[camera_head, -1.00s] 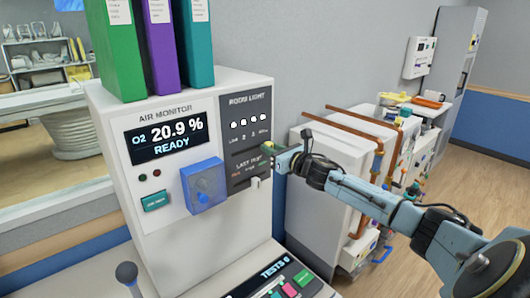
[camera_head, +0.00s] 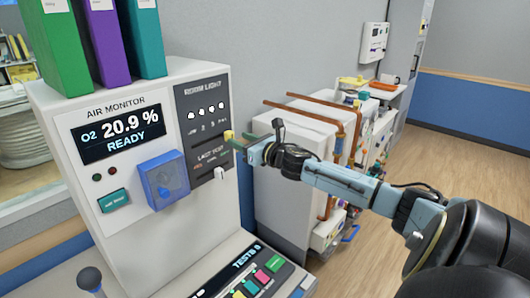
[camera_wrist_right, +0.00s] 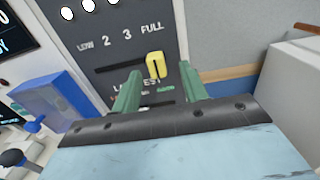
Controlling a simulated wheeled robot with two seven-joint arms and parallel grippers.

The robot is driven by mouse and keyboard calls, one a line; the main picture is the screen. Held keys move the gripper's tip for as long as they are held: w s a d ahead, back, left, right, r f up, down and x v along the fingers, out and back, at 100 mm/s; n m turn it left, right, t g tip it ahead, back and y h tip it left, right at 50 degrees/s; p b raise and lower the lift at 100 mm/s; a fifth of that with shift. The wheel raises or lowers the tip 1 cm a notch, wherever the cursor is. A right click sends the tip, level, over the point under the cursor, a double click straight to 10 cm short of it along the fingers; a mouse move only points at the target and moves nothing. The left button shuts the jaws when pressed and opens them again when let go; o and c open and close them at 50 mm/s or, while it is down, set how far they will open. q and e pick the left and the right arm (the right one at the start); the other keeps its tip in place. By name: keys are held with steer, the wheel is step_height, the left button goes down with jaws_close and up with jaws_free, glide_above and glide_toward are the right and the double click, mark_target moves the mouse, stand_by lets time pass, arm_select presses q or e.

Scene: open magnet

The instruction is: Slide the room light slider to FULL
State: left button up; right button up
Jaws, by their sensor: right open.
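The room light panel (camera_head: 203,112) is the dark strip on the right of the air monitor's front. In the right wrist view its labels run LOW, 2, 3, FULL, above a horizontal slot. The yellow slider knob (camera_wrist_right: 155,64) is at the slot's right end, just below FULL; it also shows in the head view (camera_head: 229,134). My right gripper (camera_wrist_right: 160,88) is open, its green fingers pointing at the panel, one either side of the knob's line. Whether a finger touches the knob I cannot tell. In the head view the right gripper (camera_head: 238,142) is beside the panel's right edge. My left gripper is out of view.
Several white indicator lights (camera_wrist_right: 88,5) sit above the labels. A white lever (camera_head: 219,173) sticks out below the slider. A blue box (camera_head: 162,180) protrudes left of the panel. Binders (camera_head: 100,40) stand on top. White equipment (camera_head: 290,165) with copper pipes stands behind my right arm.

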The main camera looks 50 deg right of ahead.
steer(key=s, duration=0.9)
steer(key=shift+s+b, duration=0.4)
stand_by(0.4)
